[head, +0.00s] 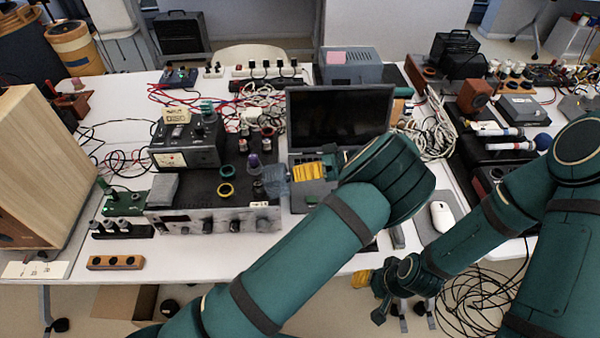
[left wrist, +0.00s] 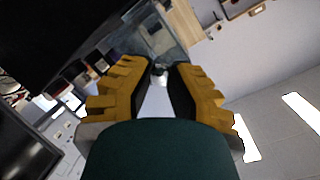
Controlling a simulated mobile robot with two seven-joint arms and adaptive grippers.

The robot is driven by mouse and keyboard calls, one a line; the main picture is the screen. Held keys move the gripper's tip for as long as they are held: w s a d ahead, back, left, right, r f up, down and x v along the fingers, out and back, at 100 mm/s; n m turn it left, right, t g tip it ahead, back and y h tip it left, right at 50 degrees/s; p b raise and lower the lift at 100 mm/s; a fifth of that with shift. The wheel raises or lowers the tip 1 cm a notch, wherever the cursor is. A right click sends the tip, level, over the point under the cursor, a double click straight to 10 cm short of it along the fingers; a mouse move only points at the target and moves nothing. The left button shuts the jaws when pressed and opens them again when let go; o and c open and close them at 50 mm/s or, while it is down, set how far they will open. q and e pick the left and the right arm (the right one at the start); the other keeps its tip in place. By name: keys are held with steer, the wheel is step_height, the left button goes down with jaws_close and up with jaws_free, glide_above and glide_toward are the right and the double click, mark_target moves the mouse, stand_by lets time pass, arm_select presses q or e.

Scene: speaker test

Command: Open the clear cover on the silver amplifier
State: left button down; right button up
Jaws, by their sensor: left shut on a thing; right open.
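The silver amplifier (head: 215,220) stands on the white table left of centre, its front panel with knobs facing me. A clear, bluish cover (head: 276,181) shows at the right end of its dark top. How far the cover is tilted is hard to tell. My left gripper (head: 293,174) reaches in from the right of the amplifier, its yellow fingers shut on the cover's edge. The left wrist view shows the two yellow fingers (left wrist: 164,72) with a translucent pane (left wrist: 150,38) beyond them. My right gripper (head: 365,279) is open and empty, low by the table's front edge.
An open laptop (head: 338,118) stands behind my left gripper. Yellow and green rings (head: 226,190) and a dark meter box (head: 186,145) sit on or behind the amplifier. A wooden speaker (head: 35,165) is at left; a mouse (head: 442,216) lies at right.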

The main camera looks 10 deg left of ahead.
arm_select(q)
steer(key=shift+f, duration=0.2)
stand_by(0.3)
steer(key=c, duration=0.8)
jaws_free()
steer(key=shift+a, duration=0.2)
steer(key=shift+o, duration=0.2)
steer(key=shift+d+r, duration=0.1)
steer(key=shift+d, duration=0.05)
steer(key=v, duration=1.2)
